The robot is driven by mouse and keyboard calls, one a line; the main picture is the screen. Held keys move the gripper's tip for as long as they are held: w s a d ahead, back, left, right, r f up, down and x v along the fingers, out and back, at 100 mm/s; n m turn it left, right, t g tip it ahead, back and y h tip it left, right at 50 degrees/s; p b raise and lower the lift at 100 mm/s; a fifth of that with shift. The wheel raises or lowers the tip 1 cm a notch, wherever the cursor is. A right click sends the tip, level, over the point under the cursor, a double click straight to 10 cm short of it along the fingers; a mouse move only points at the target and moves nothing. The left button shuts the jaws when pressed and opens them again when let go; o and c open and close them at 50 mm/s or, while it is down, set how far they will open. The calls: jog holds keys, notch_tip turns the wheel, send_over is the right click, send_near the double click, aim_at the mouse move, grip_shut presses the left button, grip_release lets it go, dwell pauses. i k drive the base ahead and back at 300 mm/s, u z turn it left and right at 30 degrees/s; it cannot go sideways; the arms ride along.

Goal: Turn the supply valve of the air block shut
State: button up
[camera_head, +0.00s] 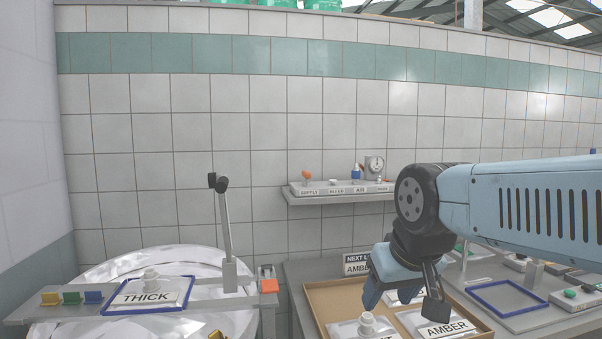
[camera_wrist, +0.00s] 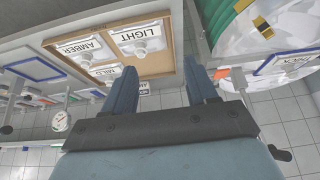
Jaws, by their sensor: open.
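The air block (camera_head: 345,188) sits on a narrow wall shelf in the head view, with labels SUPPLY, BLEED and AIR. The supply valve is an orange handle (camera_head: 307,174) standing up at the block's left end above the SUPPLY label. A round gauge (camera_head: 375,165) stands at the right end. My gripper (camera_head: 378,285) hangs in front of and below the block, to its right, over the cardboard tray. In the wrist view its two blue fingers (camera_wrist: 163,80) are spread apart with nothing between them. It is apart from the supply valve.
The tray (camera_head: 325,322) holds white labelled bags, one marked AMBER (camera_head: 445,329). A bag marked THICK (camera_head: 150,294) lies in a blue frame over a shiny drum (camera_head: 195,260) at the left. A grey post (camera_head: 226,220) rises beside it. The wall ahead of the valve is clear.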

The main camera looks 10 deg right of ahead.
aim_at(306, 174)
jog(key=u, duration=1.75)
jog(key=k, duration=1.4)
jog(key=z, duration=1.25)
jog(key=i, duration=1)
